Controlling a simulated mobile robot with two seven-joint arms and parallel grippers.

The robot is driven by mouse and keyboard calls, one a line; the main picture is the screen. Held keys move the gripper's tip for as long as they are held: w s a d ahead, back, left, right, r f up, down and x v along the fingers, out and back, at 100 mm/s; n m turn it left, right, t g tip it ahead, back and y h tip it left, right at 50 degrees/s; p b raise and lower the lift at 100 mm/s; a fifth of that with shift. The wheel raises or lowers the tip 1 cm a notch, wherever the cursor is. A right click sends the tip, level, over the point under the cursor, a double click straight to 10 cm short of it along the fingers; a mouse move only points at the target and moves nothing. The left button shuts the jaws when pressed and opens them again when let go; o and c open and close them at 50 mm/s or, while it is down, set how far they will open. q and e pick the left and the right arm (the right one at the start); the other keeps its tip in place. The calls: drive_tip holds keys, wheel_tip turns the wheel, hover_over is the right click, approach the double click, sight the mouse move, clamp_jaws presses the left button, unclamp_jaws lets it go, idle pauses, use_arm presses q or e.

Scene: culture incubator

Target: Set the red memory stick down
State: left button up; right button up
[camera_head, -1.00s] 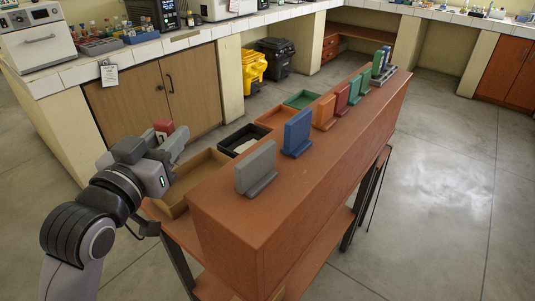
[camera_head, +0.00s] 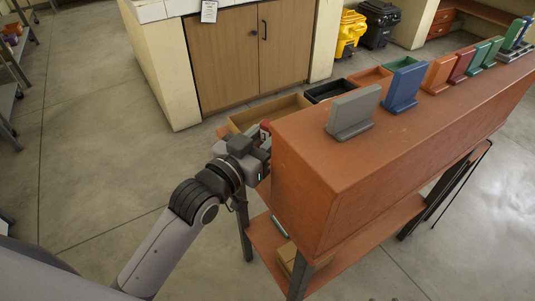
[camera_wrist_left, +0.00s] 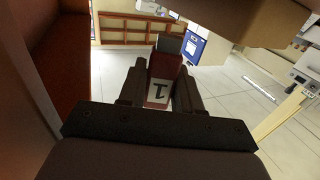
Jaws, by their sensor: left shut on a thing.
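The red memory stick has a white label with a dark "1" and a grey end; it shows in the left wrist view (camera_wrist_left: 164,68). In the head view only a small part of the red stick (camera_head: 265,127) shows above my left gripper (camera_head: 264,148). My left gripper is shut on the stick, one finger on each side of it in the left wrist view (camera_wrist_left: 158,92). It is close beside the near left end of the red-brown raised block (camera_head: 300,185), at the near end of the tan tray (camera_head: 285,105). My right gripper is not in view.
On the block stand a grey upright (camera_head: 353,112), a blue upright (camera_head: 405,87) and several coloured ones behind. A black tray (camera_head: 328,91) and an orange tray (camera_head: 370,76) lie beyond the tan tray. A lower shelf (camera_head: 345,235) is below. Open floor (camera_head: 100,140) lies left.

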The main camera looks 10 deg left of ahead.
use_arm(q)
drive_tip(key=shift+f+b, duration=0.5)
drive_tip(key=shift+f, duration=1.75)
drive_tip(key=shift+f, duration=0.15)
drive_tip(key=o, duration=1)
